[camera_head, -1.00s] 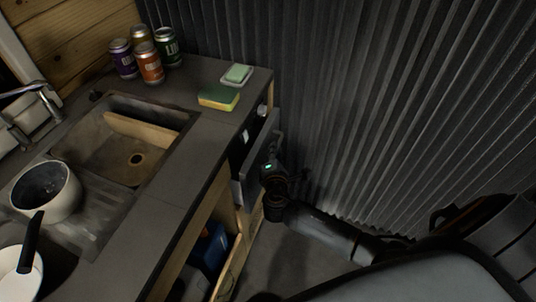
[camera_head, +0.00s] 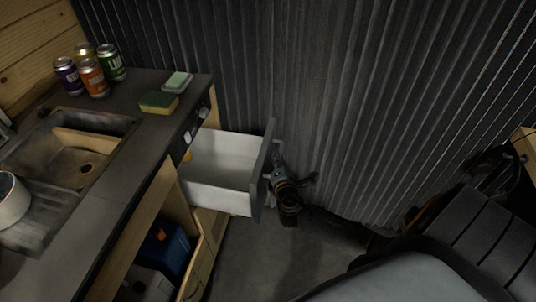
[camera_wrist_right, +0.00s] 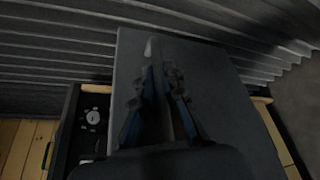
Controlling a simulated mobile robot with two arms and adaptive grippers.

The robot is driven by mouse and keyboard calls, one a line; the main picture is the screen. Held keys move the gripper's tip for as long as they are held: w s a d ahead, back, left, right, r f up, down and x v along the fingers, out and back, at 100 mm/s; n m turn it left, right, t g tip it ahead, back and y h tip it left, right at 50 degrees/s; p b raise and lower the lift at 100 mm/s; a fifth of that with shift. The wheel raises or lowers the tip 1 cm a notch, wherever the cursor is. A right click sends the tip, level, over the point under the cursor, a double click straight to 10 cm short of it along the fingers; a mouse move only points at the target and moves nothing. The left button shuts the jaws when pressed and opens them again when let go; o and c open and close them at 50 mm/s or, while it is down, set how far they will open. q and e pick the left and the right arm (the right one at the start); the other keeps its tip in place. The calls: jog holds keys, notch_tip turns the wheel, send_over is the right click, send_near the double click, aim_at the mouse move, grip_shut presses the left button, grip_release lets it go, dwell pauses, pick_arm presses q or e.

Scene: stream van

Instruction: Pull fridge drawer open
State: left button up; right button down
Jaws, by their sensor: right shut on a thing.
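The fridge drawer (camera_head: 222,188) stands pulled out from under the counter, with its white inside showing and a small orange item at its inner end. Its dark grey front panel (camera_head: 262,185) faces right. My right gripper (camera_head: 276,172) is at the outer side of that panel, shut on the drawer's handle. In the right wrist view the two fingers (camera_wrist_right: 160,100) close around the long handle bar (camera_wrist_right: 153,60), in front of the grey panel (camera_wrist_right: 215,90). My left gripper is not in view.
The counter holds a sink (camera_head: 65,150), several cans (camera_head: 92,78), a sponge (camera_head: 158,103) and a soap dish (camera_head: 178,82). A corrugated wall (camera_head: 350,90) runs close behind the drawer. An open cupboard (camera_head: 160,260) is below. Some floor (camera_head: 250,255) is clear.

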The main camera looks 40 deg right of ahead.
jog(key=s+d, duration=0.7)
jog(key=s, duration=0.1)
jog(key=shift+s+d, duration=0.2)
jog(key=shift+s, duration=0.05)
jog(key=shift+f, duration=0.1)
jog(key=c, duration=1.7)
grip_release()
jog(key=v, duration=1.2)
